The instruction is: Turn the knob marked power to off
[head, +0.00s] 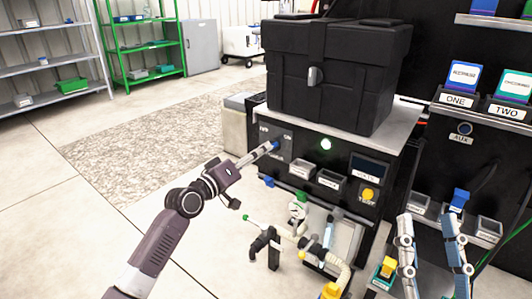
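The dark control panel (305,155) on the front of the bench has a small blue knob (276,145) at its left, with small white labels around it that are hard to read. My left gripper (268,149) reaches in from the left, with its fingertips at the blue knob. The fingers are seen nearly edge-on and overlap the knob, so I cannot tell whether they are shut on it. The knob's exact pointing is partly hidden. My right gripper (427,217) is low at the right, its two fingers apart with nothing between them.
A black case (335,75) stands on top. Pipes and valves (300,225) are below the panel. Labelled bins ONE (458,100) and TWO (508,111) are at right.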

